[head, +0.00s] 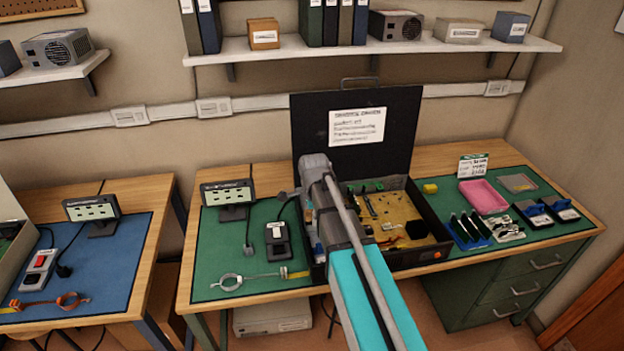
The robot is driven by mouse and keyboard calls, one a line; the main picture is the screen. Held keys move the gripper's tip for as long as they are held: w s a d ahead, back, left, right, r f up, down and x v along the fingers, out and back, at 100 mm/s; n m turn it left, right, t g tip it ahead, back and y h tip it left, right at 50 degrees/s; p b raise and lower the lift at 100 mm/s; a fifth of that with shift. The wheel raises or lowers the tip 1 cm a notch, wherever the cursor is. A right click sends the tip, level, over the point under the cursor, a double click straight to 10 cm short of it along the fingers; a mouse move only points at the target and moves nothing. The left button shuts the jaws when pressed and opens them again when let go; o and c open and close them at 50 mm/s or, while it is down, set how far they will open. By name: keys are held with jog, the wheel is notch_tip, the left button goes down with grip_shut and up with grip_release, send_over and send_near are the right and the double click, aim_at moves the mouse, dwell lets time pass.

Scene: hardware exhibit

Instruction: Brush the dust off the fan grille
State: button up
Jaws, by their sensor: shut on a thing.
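An open black case (434,243) stands on the right-hand workbench, its lid (400,110) raised with a white notice on it. Inside is a tan circuit board (400,213) with several parts. My arm (365,280) reaches up from the bottom and crosses the left part of the case. Its grey upper end (315,168) stands in front of the lid. My gripper's fingers are hidden behind the arm, so I cannot see what they hold. I cannot make out a fan grille or a brush in the case; its left side is mostly covered.
Shelves above hold power supplies (396,25) and binders.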

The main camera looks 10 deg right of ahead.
jog(key=w+r+p, duration=0.1)
jog(key=w, duration=0.5)
jog(key=w+d+r+p, duration=0.1)
jog(key=w+r+p, duration=0.1)
jog(key=w, duration=0.5)
jog(key=shift+w+d+r, duration=0.3)
jog(key=shift+f, duration=0.15)
